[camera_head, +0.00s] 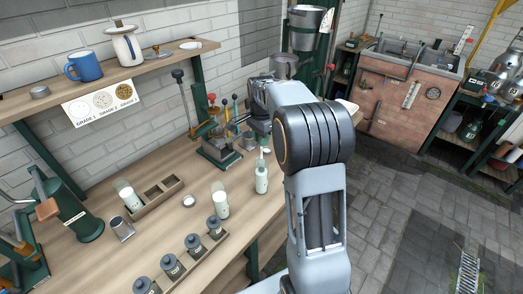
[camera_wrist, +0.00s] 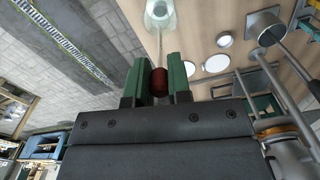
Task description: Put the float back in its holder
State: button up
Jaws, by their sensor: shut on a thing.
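My gripper (camera_wrist: 159,78) shows in the wrist view, its two green fingers shut on a small dark red piece (camera_wrist: 159,84). A thin pale stem (camera_wrist: 160,46) seems to run from it toward a pale bottle at the top of the picture. This looks like the float, but its full shape is hidden by the fingers and gripper body. In the head view my arm hides the fingertips. A pale bottle (camera_head: 261,178) stands upright on the bench below the wrist. I cannot tell for sure which thing is the float's holder.
The wooden bench (camera_head: 115,265) also carries a wooden rack (camera_head: 155,203) with square slots, a row of dark-lidded jars (camera_head: 193,245), a green can (camera_head: 78,215) and a green stand (camera_head: 219,152) with upright tools. A shelf above holds a blue mug (camera_head: 84,66).

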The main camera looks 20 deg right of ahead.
notch_tip(320, 180, up, 9)
jog(key=shift+f, duration=0.15)
jog(key=shift+r+p, duration=0.5)
jog(key=shift+r, duration=0.4)
